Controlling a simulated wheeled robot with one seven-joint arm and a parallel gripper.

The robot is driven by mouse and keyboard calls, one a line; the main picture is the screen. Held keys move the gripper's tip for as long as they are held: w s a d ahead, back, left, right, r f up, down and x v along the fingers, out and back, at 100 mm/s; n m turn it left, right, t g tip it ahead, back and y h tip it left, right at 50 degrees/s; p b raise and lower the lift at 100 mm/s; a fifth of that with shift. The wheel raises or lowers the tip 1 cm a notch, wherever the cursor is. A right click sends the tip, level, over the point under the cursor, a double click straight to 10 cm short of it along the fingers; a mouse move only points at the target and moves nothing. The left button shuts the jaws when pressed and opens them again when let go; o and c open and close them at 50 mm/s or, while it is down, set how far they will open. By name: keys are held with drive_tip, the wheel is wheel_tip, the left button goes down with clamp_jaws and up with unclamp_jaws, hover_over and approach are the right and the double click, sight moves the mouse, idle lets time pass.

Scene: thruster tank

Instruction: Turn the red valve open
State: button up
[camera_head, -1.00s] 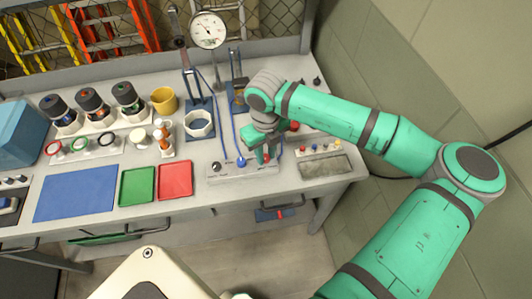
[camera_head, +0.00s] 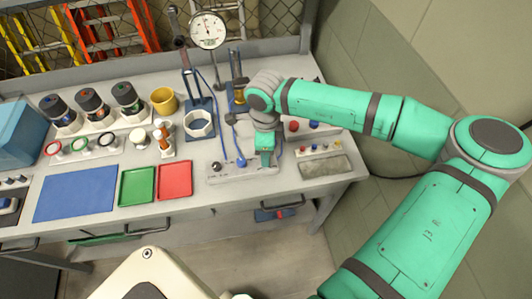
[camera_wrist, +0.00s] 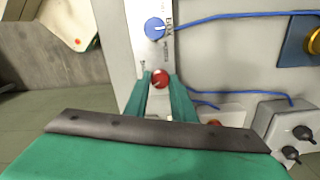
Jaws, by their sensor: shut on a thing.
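The red valve (camera_wrist: 160,78) is a small round red knob with a white mark, on a pale valve panel (camera_wrist: 148,52) in the wrist view. My gripper (camera_wrist: 161,88) is shut on it, one green finger on each side. In the head view my gripper (camera_head: 264,158) points down at the right part of the panel (camera_head: 222,177) and hides the red valve. A blue knob (camera_head: 241,162) with a blue hose sits left of my gripper on the same panel; it also shows in the wrist view (camera_wrist: 154,28).
A pressure gauge (camera_head: 207,30) stands behind. A white ring on a stand (camera_head: 198,124) is left of my arm. A red tray (camera_head: 174,180) and a green tray (camera_head: 136,186) lie further left. A small block with coloured buttons (camera_head: 318,149) is to the right.

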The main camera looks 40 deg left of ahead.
drive_tip(key=shift+s+a+n, duration=0.1)
drive_tip(key=shift+n, duration=1.4)
drive_tip(key=o, duration=1.1)
drive_tip(key=shift+c, duration=0.2)
drive_tip(key=shift+r, duration=0.3)
wheel_tip(320, 180, up, 10)
drive_tip(key=shift+r, duration=0.15)
